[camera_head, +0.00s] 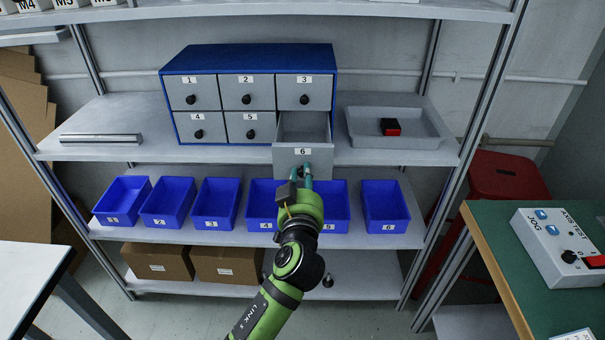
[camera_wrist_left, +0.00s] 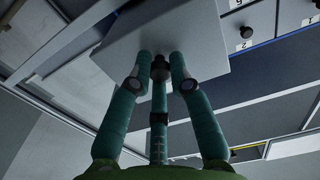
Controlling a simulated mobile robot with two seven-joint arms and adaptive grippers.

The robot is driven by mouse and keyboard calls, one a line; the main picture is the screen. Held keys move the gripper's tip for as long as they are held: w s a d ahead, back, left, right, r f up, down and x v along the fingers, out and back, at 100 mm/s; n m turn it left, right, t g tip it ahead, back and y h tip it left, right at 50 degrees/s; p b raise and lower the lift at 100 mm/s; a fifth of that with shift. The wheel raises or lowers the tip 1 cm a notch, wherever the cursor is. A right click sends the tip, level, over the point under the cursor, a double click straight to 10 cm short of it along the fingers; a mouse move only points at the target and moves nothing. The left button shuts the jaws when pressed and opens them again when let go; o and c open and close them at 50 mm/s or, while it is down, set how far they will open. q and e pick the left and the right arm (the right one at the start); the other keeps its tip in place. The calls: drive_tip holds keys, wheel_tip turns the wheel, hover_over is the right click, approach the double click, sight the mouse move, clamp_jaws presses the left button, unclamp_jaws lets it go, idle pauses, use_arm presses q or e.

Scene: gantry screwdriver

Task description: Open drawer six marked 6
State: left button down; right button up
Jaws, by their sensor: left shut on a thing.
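Drawer six (camera_head: 302,158), grey with a 6 label, is at the bottom right of the blue cabinet (camera_head: 247,58). It is pulled well out, and its empty-looking inside shows from above. My left gripper (camera_head: 303,172) is at its front, with its teal fingers shut on the drawer's black knob. In the left wrist view the fingers (camera_wrist_left: 160,65) close around the dark knob (camera_wrist_left: 160,68) on the drawer's pale front (camera_wrist_left: 195,40). The other drawers, 1 to 5, are shut. My right gripper is not in view.
A grey tray (camera_head: 362,140) with a red and black block (camera_head: 390,127) stands right of the cabinet. Blue numbered bins (camera_head: 216,222) line the shelf below, partly behind my arm. A green-topped table (camera_head: 500,240) with a control box (camera_head: 560,250) is at the right.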

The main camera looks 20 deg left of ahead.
use_arm(q)
drive_tip(key=shift+w+f, duration=0.15)
drive_tip(key=c, duration=1.1)
unclamp_jaws()
drive_tip(key=shift+c, duration=0.2)
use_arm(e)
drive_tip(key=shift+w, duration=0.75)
use_arm(q)
drive_tip(key=v, duration=1.2)
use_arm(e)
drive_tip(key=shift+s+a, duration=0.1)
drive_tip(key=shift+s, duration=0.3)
